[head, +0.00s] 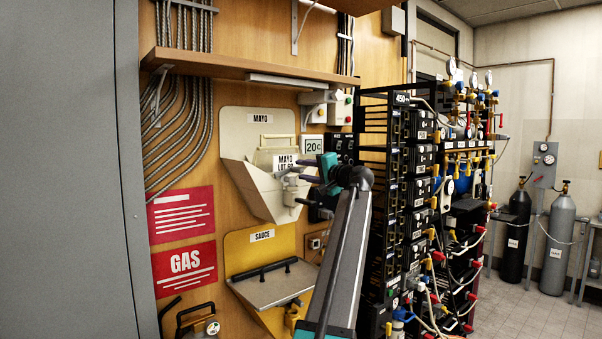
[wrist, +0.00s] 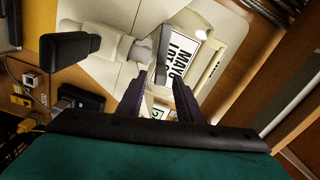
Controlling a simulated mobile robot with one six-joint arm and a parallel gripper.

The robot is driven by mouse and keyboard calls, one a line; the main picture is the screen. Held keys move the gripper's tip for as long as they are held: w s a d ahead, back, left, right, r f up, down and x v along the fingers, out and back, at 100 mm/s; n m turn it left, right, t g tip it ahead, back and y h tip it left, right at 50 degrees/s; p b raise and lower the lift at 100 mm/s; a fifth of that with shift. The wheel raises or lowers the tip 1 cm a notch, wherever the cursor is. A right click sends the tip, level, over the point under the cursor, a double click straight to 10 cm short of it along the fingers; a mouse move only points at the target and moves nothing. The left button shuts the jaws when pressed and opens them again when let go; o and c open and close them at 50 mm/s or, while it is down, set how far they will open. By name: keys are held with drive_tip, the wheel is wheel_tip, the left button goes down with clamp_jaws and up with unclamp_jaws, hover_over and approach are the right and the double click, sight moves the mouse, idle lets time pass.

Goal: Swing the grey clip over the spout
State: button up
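The cream MAYO dispenser (head: 238,176) is mounted on the wooden wall, with a pale fitting (head: 291,190) on its front. In the wrist view the pale spout-like fitting (wrist: 105,40) runs to a black end piece (wrist: 66,48). A small grey part (wrist: 142,51), which looks like the clip, sits at the fitting's other end, beside the MAYO LOT label (wrist: 185,55). My gripper (head: 302,170) is in front of the dispenser, close to the fitting.
A yellow SAUCE dispenser (head: 262,237) with a flat metal lid is below. A wooden shelf (head: 240,67) juts out above. A black equipment rack (head: 397,190) stands close to the right of my arm. A grey cabinet (head: 65,170) fills the left side.

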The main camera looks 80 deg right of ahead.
drive_tip(key=b+v, duration=0.2)
drive_tip(key=v, duration=0.9)
drive_tip(key=shift+s+a, duration=0.25)
drive_tip(key=shift+s, duration=0.1)
